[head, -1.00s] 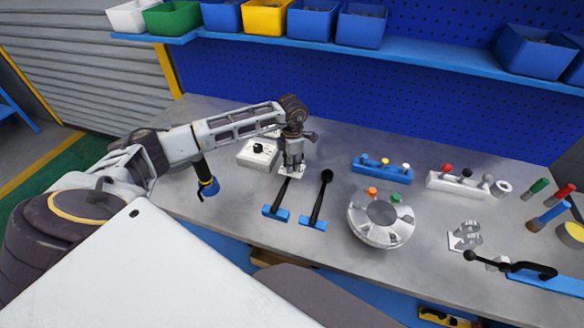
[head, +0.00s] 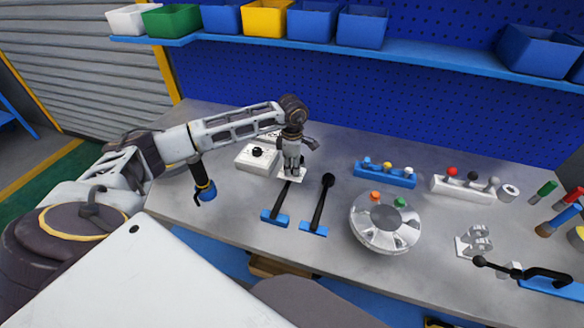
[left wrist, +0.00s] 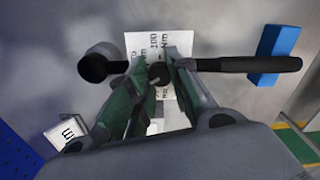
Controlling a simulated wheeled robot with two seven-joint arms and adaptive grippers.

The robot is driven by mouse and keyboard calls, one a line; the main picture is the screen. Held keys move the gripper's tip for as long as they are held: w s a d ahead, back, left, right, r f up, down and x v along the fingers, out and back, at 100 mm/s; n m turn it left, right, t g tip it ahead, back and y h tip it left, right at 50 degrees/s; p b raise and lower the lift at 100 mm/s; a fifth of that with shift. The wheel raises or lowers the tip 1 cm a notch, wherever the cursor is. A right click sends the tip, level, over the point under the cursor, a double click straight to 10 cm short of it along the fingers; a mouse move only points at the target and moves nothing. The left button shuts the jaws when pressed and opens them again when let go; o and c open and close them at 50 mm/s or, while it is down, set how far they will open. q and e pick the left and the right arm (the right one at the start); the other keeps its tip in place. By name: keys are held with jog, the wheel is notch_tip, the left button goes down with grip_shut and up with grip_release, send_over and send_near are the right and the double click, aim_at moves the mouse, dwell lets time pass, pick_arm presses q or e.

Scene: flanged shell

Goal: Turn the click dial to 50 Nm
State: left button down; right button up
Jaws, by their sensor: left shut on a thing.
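My left gripper (head: 291,171) points down at the bench over a white plate (left wrist: 148,44) with dark lettering, too small to read. In the left wrist view its fingers (left wrist: 158,82) close on a small round dark knob (left wrist: 159,73), which I take for the click dial. A black tool lies across that view, with a round head (left wrist: 92,68) on the left and a handle (left wrist: 250,64) on the right; the fingers hide its middle. The dial's setting cannot be read. My right gripper is not in view.
A second black tool (head: 322,201) lies just right of the gripper, by a blue block (head: 314,229). A white box (head: 257,157) with a black knob stands left. A round metal shell (head: 385,222) and a blue holder (head: 385,175) stand further right. Bins line the shelf behind.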

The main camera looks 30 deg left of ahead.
aim_at(292, 170)
pick_arm(q)
jog(key=c, duration=1.5)
grip_release()
jog(key=shift+o, duration=1.1)
jog(key=shift+r, duration=0.6)
notch_tip(292, 170, up, 11)
jog(key=shift+f, duration=0.1)
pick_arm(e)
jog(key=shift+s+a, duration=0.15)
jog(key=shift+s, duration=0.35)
